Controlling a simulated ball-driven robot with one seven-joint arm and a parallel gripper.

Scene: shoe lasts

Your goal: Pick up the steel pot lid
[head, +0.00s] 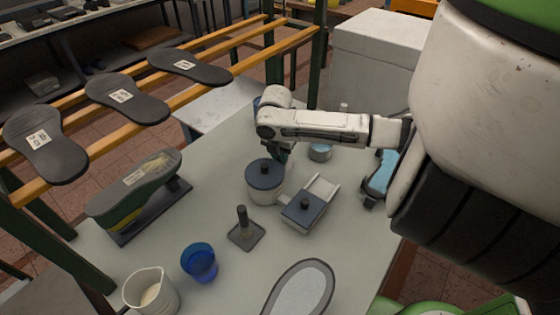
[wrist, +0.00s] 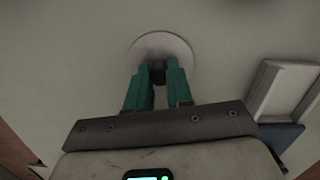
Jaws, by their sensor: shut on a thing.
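The steel pot lid (wrist: 163,45) is a pale round disc with a dark knob, seen in the wrist view just beyond my fingertips. My gripper (wrist: 157,70) has its two green fingers closed on the knob. The fingers cover part of the disc's near side. Whether the lid touches the table is hard to tell. In the head view my gripper (head: 280,153) points down behind a white pot with a dark lid (head: 265,173); I cannot make out the steel lid there.
Right of the pot are a dark square-topped box (head: 304,210) and a pale tray (head: 322,189). A small blue-topped jar (head: 320,152) stands beyond. A dark upright tool (head: 243,232), blue cup (head: 199,263), white jug (head: 151,294) and green shoe form (head: 135,197) occupy the near and left table.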

